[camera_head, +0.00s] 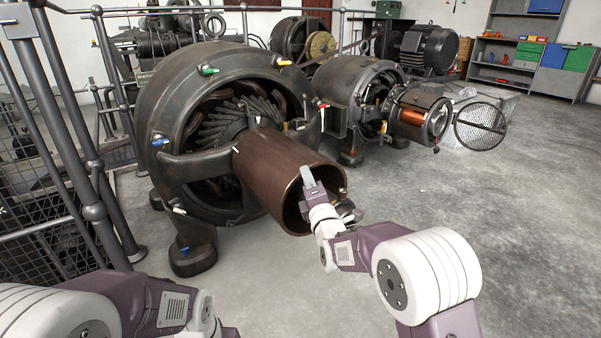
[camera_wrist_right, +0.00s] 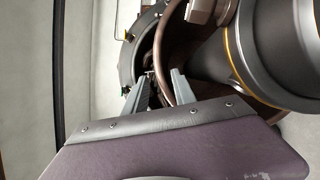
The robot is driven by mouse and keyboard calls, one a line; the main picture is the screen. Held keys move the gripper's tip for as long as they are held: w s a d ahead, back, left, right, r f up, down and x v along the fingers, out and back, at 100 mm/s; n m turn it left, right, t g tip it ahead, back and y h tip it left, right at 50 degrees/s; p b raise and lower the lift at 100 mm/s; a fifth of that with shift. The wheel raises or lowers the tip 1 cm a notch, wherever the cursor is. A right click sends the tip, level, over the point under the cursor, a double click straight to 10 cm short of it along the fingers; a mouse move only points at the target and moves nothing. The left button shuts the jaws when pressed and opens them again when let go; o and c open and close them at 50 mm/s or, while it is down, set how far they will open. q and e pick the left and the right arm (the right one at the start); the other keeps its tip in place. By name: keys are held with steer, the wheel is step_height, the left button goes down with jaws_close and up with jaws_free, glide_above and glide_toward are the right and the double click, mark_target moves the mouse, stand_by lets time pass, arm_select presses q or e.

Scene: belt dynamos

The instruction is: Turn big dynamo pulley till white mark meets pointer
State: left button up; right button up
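The big dynamo (camera_head: 165,100) stands at the left in the head view. Its brown, drum-shaped pulley (camera_head: 275,165) points towards me, with its open end facing me. My right gripper (camera_head: 308,180) is at the pulley's near rim. In the right wrist view, my right gripper's (camera_wrist_right: 158,92) two grey fingers are apart, and the brown rim (camera_wrist_right: 162,62) runs between them. I cannot tell whether they touch it. I cannot make out the white mark or the pointer with certainty. My left arm is at the lower left; its gripper is out of view.
Railings (camera_head: 90,200) and a mesh panel stand at the left. A smaller dynamo (camera_head: 355,85) with a copper-coloured part (camera_head: 415,115) and a round mesh guard (camera_head: 480,128) stands behind. Shelves (camera_head: 505,60) are at the back right. The floor (camera_head: 530,240) at right is clear.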

mark_target(300, 160)
steer(key=p+x, duration=0.2)
steer(key=r+p+x, duration=0.1)
steer(key=p+x, duration=0.1)
steer(key=p, duration=0.1)
steer(key=w, duration=0.1)
steer(key=w+b, duration=0.1)
steer(key=w+a+f, duration=0.1)
steer(key=shift+w+b, duration=0.4)
steer(key=shift+w+a+r, duration=0.15)
steer(key=shift+w+r, duration=0.1)
steer(key=shift+w, duration=0.2)
jaws_close()
stand_by(0.5)
